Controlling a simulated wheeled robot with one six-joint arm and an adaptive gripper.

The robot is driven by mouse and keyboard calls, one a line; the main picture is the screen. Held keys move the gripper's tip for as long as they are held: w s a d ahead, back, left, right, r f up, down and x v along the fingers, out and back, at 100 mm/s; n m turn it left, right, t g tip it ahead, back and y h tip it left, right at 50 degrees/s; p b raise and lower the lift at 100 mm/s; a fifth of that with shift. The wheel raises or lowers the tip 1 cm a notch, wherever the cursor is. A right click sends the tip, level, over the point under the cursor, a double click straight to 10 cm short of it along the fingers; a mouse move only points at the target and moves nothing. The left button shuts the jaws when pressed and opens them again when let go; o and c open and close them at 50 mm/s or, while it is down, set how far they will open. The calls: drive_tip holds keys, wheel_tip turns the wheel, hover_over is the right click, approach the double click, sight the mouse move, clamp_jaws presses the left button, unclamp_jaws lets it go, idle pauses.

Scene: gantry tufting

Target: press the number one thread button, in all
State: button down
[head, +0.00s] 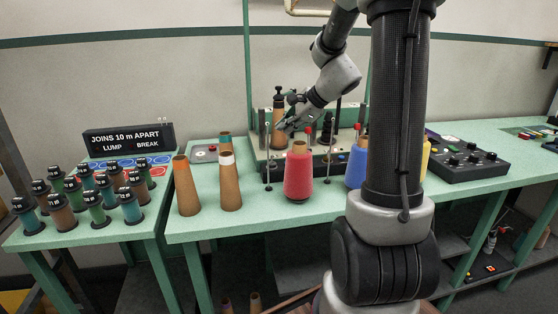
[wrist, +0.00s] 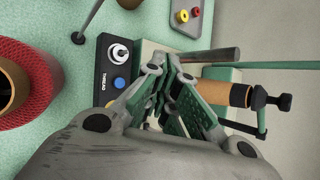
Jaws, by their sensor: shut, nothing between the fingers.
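A black panel (wrist: 105,72) marked THREAD shows in the wrist view, left of my gripper. It bears a white-ringed knob or switch (wrist: 118,53) and a round blue button (wrist: 120,84). No number can be read on the button, and my gripper's fingers hide what lies right of the panel. My gripper (wrist: 168,64) is shut and empty, its tips beside the panel; I cannot tell whether they touch anything. In the head view my gripper (head: 284,126) is over the green machine (head: 262,152), behind the red cone.
A red thread cone (head: 299,178) stands before the machine, with a blue cone (head: 356,168) to its right. Brown cones (head: 230,185) stand at left. A black-capped brown cone (head: 278,118) stands close to my gripper. A grey box (wrist: 190,15) has red and yellow buttons.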

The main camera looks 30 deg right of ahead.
drive_tip(key=shift+w+d+f+m, duration=0.15)
drive_tip(key=shift+w+d+m, duration=0.15)
drive_tip(key=shift+w, duration=0.15)
drive_tip(key=shift+f, duration=4.4)
drive_tip(key=shift+a+f, duration=0.1)
drive_tip(key=shift+f, duration=0.05)
drive_tip(key=shift+f, duration=0.25)
drive_tip(key=shift+s+f, duration=0.1)
drive_tip(key=shift+f, duration=0.35)
drive_tip(key=shift+r, duration=0.9)
